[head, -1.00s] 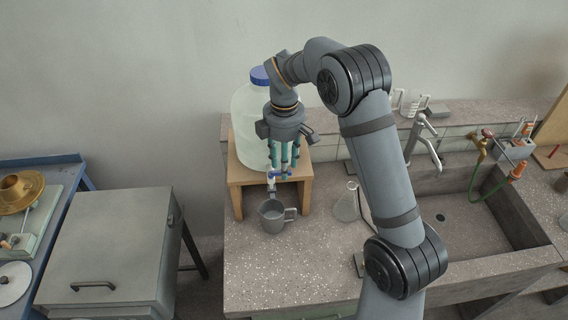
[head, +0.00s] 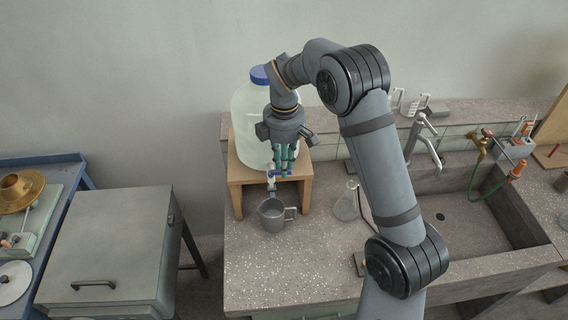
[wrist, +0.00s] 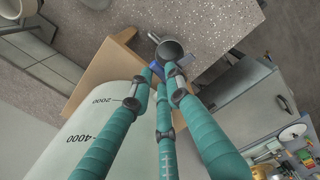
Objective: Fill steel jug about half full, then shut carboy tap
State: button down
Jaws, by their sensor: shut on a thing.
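The carboy (head: 250,115) is a large translucent vessel with a blue cap, standing on a wooden stand (head: 236,175). Its tap (head: 271,183), with a blue handle, sticks out low at the front. The steel jug (head: 272,217) stands upright on the bench below the tap, handle to the right; its liquid level cannot be told. My gripper (head: 283,172) points down in front of the carboy, its teal fingers drawn together on the tap's blue handle. In the wrist view the fingers (wrist: 163,76) meet near the blue handle, partly hiding it, with the jug (wrist: 171,50) just beyond.
A glass flask (head: 346,206) stands right of the jug. Farther right are a sink (head: 450,217) with a faucet (head: 428,140) and a green hose (head: 477,182). A grey cabinet (head: 110,240) stands left of the bench. The bench front is clear.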

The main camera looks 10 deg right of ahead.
jog(key=shift+s+f+m+b, duration=0.15)
jog(key=shift+f+m+b, duration=0.1)
jog(key=shift+m+b, duration=0.25)
jog(key=shift+s+m+b, duration=0.15)
jog(key=shift+m+b, duration=0.25)
jog(key=shift+b, duration=0.1)
jog(key=shift+s+a+r+m, duration=0.1)
jog(key=shift+s+r+m, duration=0.15)
jog(key=shift+m, duration=0.25)
jog(key=shift+w, duration=0.1)
jog(key=c, duration=1.7)
grip_release()
jog(key=shift+o, duration=0.2)
